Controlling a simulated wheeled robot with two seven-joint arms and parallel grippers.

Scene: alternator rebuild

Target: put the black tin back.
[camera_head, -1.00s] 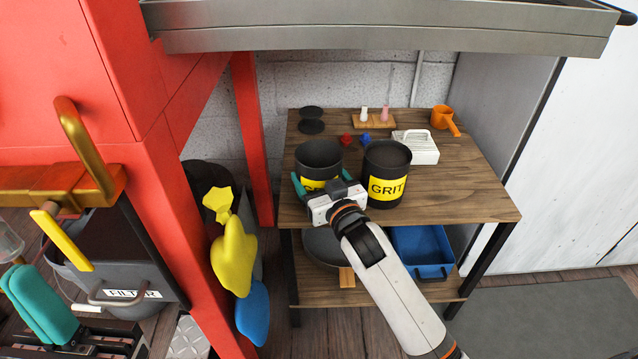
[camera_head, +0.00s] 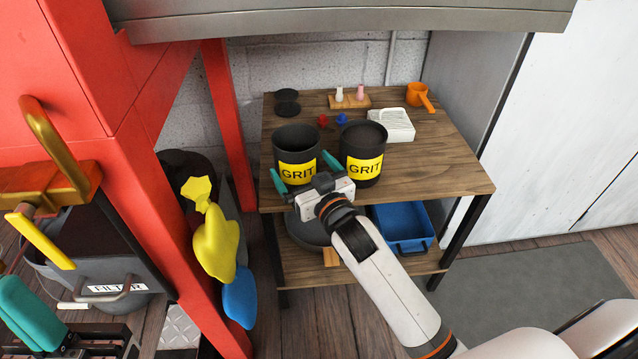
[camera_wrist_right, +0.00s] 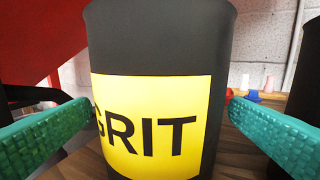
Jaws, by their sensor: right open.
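Two black tins with yellow GRIT labels stand upright side by side on the wooden table top: the left tin (camera_head: 297,150) near the front left, the right tin (camera_head: 362,150) beside it. My right gripper (camera_head: 302,174) is open at the front of the left tin. In the right wrist view, the left tin (camera_wrist_right: 150,40) fills the middle between the two teal fingers (camera_wrist_right: 158,112), with no clear contact. The other tin shows only as a sliver at the right edge. A teal finger pad (camera_head: 28,312) at the lower left appears to be my left gripper; its opening is unclear.
Behind the tins are black discs (camera_head: 287,100), a small wooden rack (camera_head: 350,102), red and blue knobs, a white box (camera_head: 391,125) and an orange cup (camera_head: 418,95). Below are a blue tray (camera_head: 403,228) and a dark pan. A metal ledge overhangs; a red frame stands left.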

